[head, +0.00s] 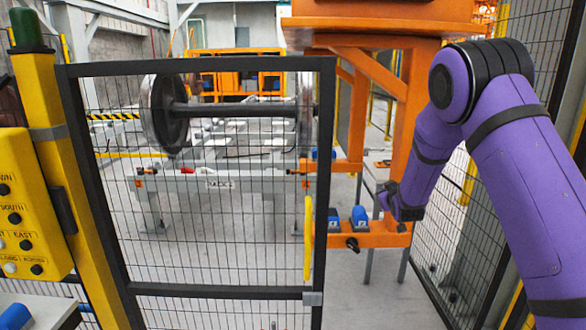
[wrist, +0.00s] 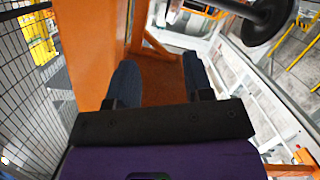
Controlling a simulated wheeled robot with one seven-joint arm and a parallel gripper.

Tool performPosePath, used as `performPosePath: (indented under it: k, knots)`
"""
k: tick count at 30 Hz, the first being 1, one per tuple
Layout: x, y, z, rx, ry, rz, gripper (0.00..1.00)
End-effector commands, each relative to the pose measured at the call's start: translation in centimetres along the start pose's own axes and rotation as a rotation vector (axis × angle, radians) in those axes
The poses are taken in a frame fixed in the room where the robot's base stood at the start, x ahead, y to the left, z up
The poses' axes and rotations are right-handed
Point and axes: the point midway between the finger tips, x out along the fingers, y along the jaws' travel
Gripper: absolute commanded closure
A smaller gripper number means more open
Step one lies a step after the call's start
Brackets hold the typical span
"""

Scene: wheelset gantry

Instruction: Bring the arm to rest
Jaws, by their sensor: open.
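My purple arm (head: 510,165) reaches in from the right in the head view and bends down at its elbow. My gripper (head: 400,212) hangs at the arm's far end, in front of the orange frame. In the wrist view my gripper (wrist: 160,80) shows two dark blue fingers apart, with nothing between them. An orange panel or post (wrist: 97,50) is close beside the left finger.
A mesh gate (head: 200,210) with a yellow handle (head: 308,238) stands left of my arm. Behind it is a wheelset (head: 230,110) on a rack. An orange column (head: 405,130) rises near my gripper. Mesh fencing (head: 450,220) is on the right. A yellow control box (head: 30,205) is at left.

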Motion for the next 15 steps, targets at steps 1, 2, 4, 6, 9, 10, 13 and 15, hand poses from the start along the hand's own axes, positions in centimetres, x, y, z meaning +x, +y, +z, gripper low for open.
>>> performPosePath:
  k: [1,2,4,6,9,10,13,15]
  knots:
    - [-1.1,1.0,-1.5,0.023,-0.019,-0.002,0.53]
    - [-1.8,1.4,-2.1,0.037,-0.036,-0.007,0.53]
    - [-3.4,2.3,-3.5,0.067,-0.074,-0.019,0.53]
    - [-5.2,3.1,-4.8,0.095,-0.112,-0.032,0.53]
    - [-7.9,4.2,-6.5,0.136,-0.165,-0.051,0.53]
    - [-8.8,4.5,-7.0,0.146,-0.18,-0.057,0.53]
    - [-11.9,5.5,-8.4,0.182,-0.23,-0.078,0.53]
    - [-14.1,6.0,-9.3,0.205,-0.266,-0.094,0.53]
